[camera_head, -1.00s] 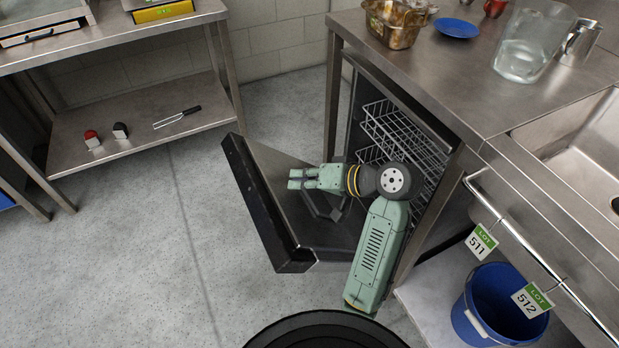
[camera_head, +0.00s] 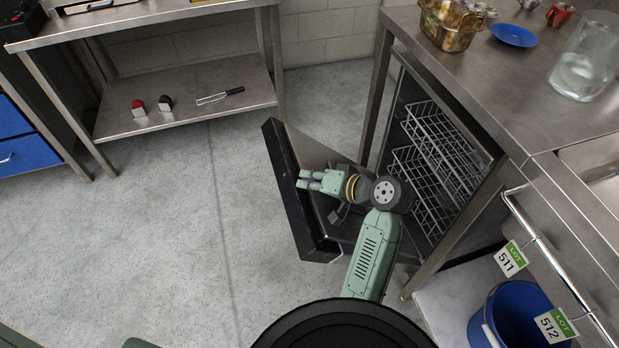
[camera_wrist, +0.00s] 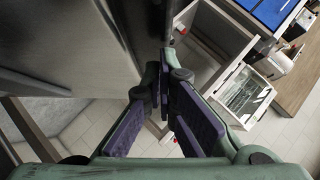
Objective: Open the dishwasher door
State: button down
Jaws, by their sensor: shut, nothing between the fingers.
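The dishwasher (camera_head: 452,238) stands under the steel counter, with its wire racks (camera_head: 425,150) showing inside. Its door (camera_head: 292,195) is partly open, tilted out to the left, with a dark outer edge and a steel inner face. My gripper (camera_head: 305,180) is on the inner side of the door, near its free edge, pointing left. It is shut and empty. Whether it touches the door cannot be told. In the wrist view the purple-padded fingers (camera_wrist: 160,95) are together, beside a large steel surface at upper left. My forearm hides part of the door's lower inner side.
A steel table (camera_head: 185,105) with a lower shelf stands at the back left. A blue bucket (camera_head: 515,315) is under the sink at lower right. The floor (camera_head: 170,240) left of the door is clear.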

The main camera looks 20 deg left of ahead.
jog(key=s+a+f+b, duration=0.4)
jog(key=a+f, duration=0.1)
jog(key=f, duration=0.2)
jog(key=s+a+f+b, duration=0.3)
jog(key=a+f, duration=0.3)
jog(key=f, duration=0.2)
jog(key=shift+s+a+f+n+h+b, duration=0.25)
jog(key=shift+s+n+h+b, duration=0.05)
jog(key=shift+s+h+b, duration=0.15)
